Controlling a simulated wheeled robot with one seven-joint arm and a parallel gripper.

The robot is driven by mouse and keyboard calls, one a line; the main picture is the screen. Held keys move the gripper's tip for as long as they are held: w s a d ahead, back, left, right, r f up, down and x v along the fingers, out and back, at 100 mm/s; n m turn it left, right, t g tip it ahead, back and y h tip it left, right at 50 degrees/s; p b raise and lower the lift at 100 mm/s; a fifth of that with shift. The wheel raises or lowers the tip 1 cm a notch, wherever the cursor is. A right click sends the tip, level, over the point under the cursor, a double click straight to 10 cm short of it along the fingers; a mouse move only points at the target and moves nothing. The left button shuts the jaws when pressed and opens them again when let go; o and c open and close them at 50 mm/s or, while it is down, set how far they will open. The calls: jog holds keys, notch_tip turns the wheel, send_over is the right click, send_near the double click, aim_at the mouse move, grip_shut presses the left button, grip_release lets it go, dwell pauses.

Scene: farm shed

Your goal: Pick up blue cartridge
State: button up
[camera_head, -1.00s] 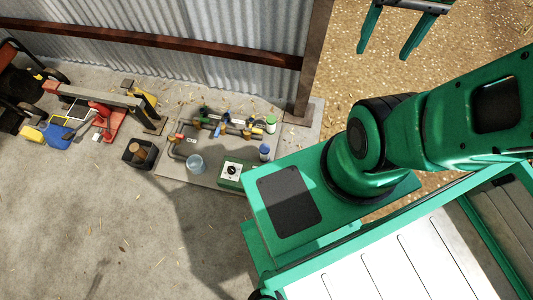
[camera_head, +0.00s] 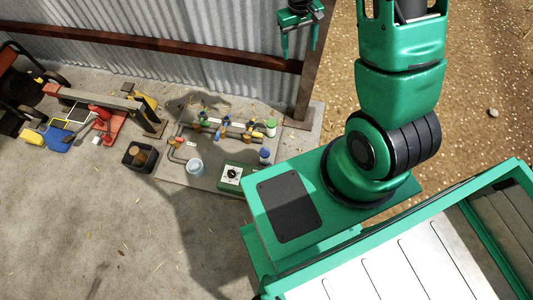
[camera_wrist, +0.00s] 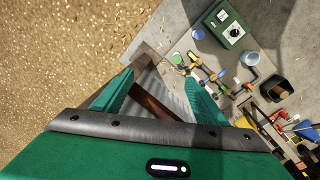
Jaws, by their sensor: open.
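The blue cartridge (camera_head: 264,156) stands at the right edge of the grey board (camera_head: 175,174) on the shed floor, seen from above with its blue top. In the wrist view the blue cartridge (camera_wrist: 198,34) shows at top centre, beyond and right of my gripper's fingertips. My gripper (camera_head: 299,52) is high up in front of the corrugated wall, well apart from the cartridge, open and empty. In the wrist view both fingers of my gripper (camera_wrist: 158,78) are spread with nothing between them.
A green-topped cylinder (camera_head: 271,126) stands just behind the cartridge. A green dial box (camera_head: 232,175), a pale blue cup (camera_head: 195,168) and pipes with valves (camera_head: 225,128) share the board. A black bin (camera_head: 140,155) stands left. A post (camera_head: 310,85) rises behind.

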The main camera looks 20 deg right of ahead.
jog(key=w+a+f+n, duration=0.1)
jog(key=w+a+f, duration=0.1)
jog(key=f, duration=0.4)
jog(key=w+a+f+n, duration=0.1)
jog(key=a+f, duration=0.1)
jog(key=f, duration=0.3)
jog(key=n+y, duration=0.1)
jog(key=n, duration=0.3)
send_near(265, 152)
jog(key=shift+s+d+f, duration=0.4)
notch_tip(265, 152, down, 5)
jog(key=shift+s+f, duration=0.1)
jog(key=shift+w+a+f, duration=0.15)
jog(key=shift+w+f, duration=0.05)
jog(key=shift+f, duration=1.2)
jog(key=shift+w+a+f, duration=0.15)
jog(key=shift+f, duration=1.3)
jog(key=c, duration=1.6)
